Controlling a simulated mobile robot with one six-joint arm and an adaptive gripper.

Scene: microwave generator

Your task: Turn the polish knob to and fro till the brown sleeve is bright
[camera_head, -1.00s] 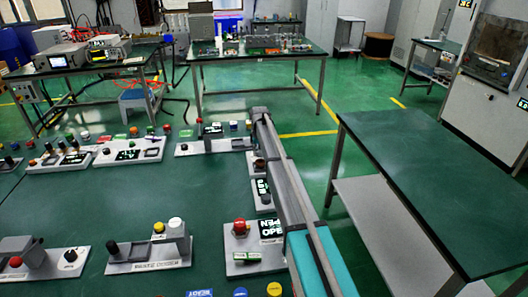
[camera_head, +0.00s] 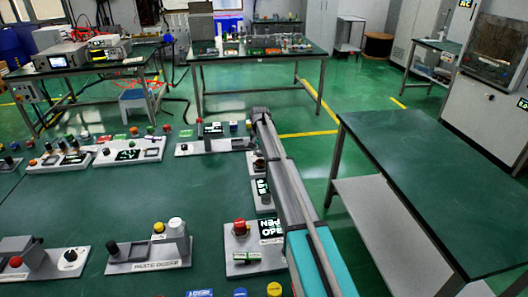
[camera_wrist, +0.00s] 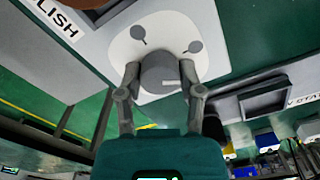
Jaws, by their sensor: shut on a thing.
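In the wrist view, the polish knob (camera_wrist: 158,76) is a grey round cap with a pale line on its face, set on a rounded white plate with two dark marks. My gripper (camera_wrist: 160,70) has its fingers on either side of the knob and is shut on it. A brown, rounded piece (camera_wrist: 92,4) shows at the top edge, mostly cut off; it may be the sleeve, and its brightness is hard to judge. The label ending in "LISH" (camera_wrist: 58,20) is at the upper left. In the head view, my arm hides the knob and the fingertips.
A dark-recessed box (camera_wrist: 265,101) stands right of the knob in the wrist view, with blue and yellow parts below it. In the head view, a red-button panel (camera_head: 238,240) is left of my arm. Several panels line the green table (camera_head: 140,205), whose middle is clear.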

